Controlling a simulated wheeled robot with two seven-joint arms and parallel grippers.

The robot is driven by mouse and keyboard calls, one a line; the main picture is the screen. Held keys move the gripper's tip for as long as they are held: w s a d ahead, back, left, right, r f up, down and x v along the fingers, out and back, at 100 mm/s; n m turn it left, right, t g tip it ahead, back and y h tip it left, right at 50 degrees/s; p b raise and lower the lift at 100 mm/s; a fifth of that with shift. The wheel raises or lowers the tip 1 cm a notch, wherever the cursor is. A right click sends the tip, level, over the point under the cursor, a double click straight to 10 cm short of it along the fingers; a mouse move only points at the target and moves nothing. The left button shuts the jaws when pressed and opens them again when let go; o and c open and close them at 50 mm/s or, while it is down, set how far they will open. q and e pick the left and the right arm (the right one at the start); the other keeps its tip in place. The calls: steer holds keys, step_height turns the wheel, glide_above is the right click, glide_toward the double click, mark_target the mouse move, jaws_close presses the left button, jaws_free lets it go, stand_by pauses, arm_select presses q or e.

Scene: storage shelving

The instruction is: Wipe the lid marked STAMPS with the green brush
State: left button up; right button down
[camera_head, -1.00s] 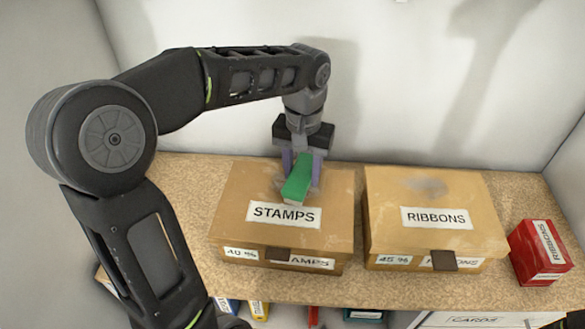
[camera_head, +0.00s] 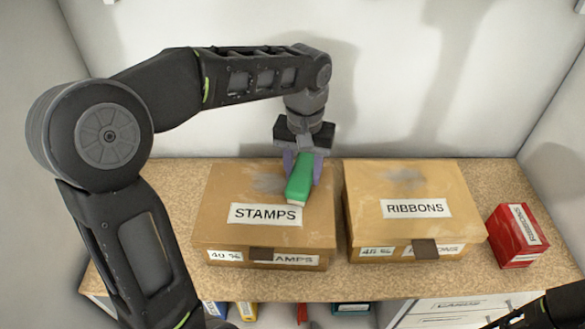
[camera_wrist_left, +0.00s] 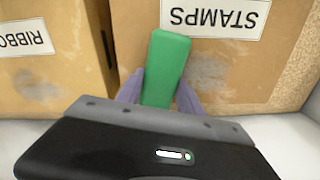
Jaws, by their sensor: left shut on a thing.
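The box marked STAMPS (camera_head: 225,232) stands on the shelf, its tan lid (camera_head: 230,185) closed and a white label on top. A grey smudge (camera_head: 268,180) shows on the lid, left of the brush; it also shows in the wrist view (camera_wrist_left: 208,72). My left gripper (camera_head: 303,170) is shut on the green brush (camera_head: 299,180), which is over the right part of the lid. In the wrist view the brush (camera_wrist_left: 165,65) sits between the two purple fingers. I cannot tell whether its underside touches the lid. My right gripper is not in view.
A second tan box marked RIBBONS (camera_head: 365,220) with a smudge on its lid stands close on the right. A small red box (camera_head: 516,236) is farther right. Coloured items and a white CARDS box (camera_head: 455,312) are below the shelf. A wall stands behind.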

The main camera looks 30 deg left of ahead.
arm_select(q)
steer(key=shift+w+d, duration=0.1)
steer(key=shift+d, duration=0.1)
steer(key=shift+f, duration=0.15)
steer(key=shift+a, duration=0.1)
stand_by(0.3)
steer(key=shift+a, duration=0.1)
steer(key=shift+s+a, duration=0.45)
steer(key=shift+a, duration=0.35)
steer(key=shift+s+a, duration=0.45)
steer(key=shift+a, duration=0.35)
steer(key=shift+s+a+r, duration=0.15)
steer(key=shift+s+a, duration=0.25)
steer(key=shift+a, duration=0.45)
steer(key=shift+s+a+r, duration=0.1)
steer(key=shift+s+a, duration=0.3)
steer(key=shift+a, duration=0.45)
